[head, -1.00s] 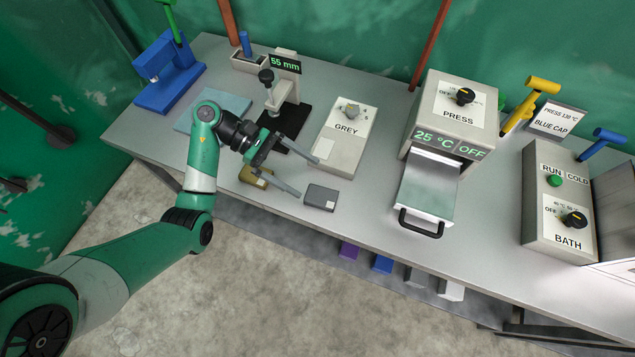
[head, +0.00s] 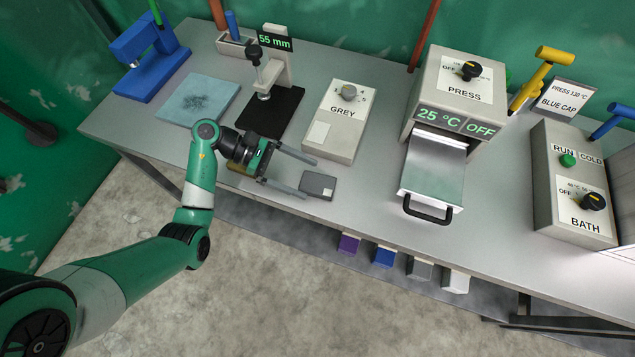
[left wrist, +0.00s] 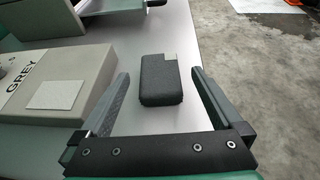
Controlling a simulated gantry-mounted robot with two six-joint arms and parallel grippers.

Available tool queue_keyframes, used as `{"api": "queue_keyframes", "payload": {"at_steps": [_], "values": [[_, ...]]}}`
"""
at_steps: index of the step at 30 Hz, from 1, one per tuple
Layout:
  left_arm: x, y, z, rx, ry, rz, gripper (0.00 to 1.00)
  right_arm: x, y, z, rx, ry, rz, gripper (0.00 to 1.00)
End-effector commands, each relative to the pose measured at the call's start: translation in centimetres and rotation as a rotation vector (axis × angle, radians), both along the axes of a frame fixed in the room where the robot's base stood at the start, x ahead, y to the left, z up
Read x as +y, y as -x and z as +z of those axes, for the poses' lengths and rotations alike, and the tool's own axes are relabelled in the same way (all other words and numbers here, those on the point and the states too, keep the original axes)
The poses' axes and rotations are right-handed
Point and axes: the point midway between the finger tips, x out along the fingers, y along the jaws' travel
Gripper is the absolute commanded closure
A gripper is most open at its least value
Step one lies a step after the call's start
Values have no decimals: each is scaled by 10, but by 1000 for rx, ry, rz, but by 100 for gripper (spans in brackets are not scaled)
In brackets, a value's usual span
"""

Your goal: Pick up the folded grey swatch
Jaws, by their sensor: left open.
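The folded grey swatch (head: 318,185) lies flat on the bench near its front edge, dark grey with a small pale tag on one corner. In the left wrist view the swatch (left wrist: 160,80) lies ahead of and between the lines of the two fingers. My left gripper (head: 311,178) is open and empty, with its fingertips just to the left of the swatch in the head view. In the left wrist view the open gripper (left wrist: 158,85) has a finger on each side, with the swatch apart from both. My right gripper is not in view.
The GREY box (head: 340,120) stands just behind the swatch. The press (head: 448,95) with its tray (head: 432,185) is to the right. A gauge stand (head: 270,110) is behind the gripper. A yellow-brown item (head: 238,168) is partly hidden beneath it. Bench between swatch and tray is clear.

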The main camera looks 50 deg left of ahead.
Motion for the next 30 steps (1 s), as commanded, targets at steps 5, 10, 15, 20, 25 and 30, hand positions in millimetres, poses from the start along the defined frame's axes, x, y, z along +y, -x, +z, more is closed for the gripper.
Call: {"api": "queue_keyframes", "payload": {"at_steps": [5, 10, 15, 20, 25, 30], "values": [[-9, -6, -6, 1, 0, -2, 0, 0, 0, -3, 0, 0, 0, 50], [-31, -22, -19, 1, 1, -4, 0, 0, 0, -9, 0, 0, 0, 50], [-38, -28, -22, 1, 0, 0, 0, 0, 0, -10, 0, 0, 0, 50], [-38, -28, -21, 1, -1, 1, 2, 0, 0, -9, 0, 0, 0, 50], [-38, -28, -21, 0, 0, 1, 32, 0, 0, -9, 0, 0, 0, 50], [-38, -28, -21, 0, 0, 1, 63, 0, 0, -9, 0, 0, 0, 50]]}}
